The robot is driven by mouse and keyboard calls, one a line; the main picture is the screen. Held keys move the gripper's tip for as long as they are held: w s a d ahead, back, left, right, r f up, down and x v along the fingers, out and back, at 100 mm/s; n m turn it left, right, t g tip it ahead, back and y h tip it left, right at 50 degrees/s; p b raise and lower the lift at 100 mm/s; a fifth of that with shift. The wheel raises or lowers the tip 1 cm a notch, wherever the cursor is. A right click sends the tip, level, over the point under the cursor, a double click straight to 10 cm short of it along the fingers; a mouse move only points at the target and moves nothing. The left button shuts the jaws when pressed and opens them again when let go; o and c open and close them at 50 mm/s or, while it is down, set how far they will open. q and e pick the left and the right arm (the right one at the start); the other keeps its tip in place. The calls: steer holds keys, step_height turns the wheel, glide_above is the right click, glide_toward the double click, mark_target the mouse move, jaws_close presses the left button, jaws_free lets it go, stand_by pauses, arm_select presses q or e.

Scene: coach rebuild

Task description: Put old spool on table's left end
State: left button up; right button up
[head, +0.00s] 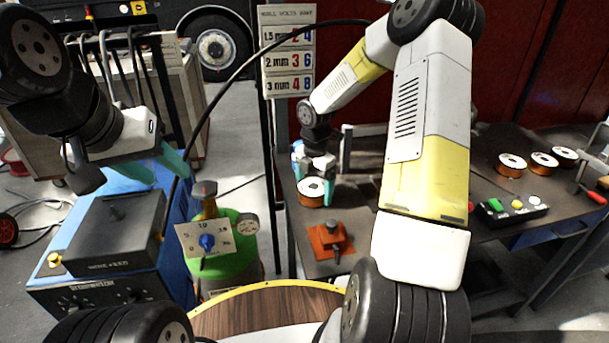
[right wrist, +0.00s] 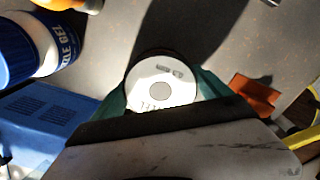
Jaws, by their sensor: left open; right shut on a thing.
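A spool (head: 311,187) with a white top and copper-coloured winding is at the left end of the dark table (head: 349,182). My right gripper (head: 314,190) is around it, teal fingers shut on its sides. The spool is on or just above the table top; I cannot tell which. My left gripper (head: 162,166) is open and empty at the left, above the blue welding machine (head: 176,222).
Several spools (head: 511,165) and a button box (head: 512,208) are at the right. A green gas bottle (head: 236,256) stands left of the table. A sign (head: 288,52) hangs behind.

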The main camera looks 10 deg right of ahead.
steer(key=shift+f, duration=0.15)
steer(key=o, duration=1.9)
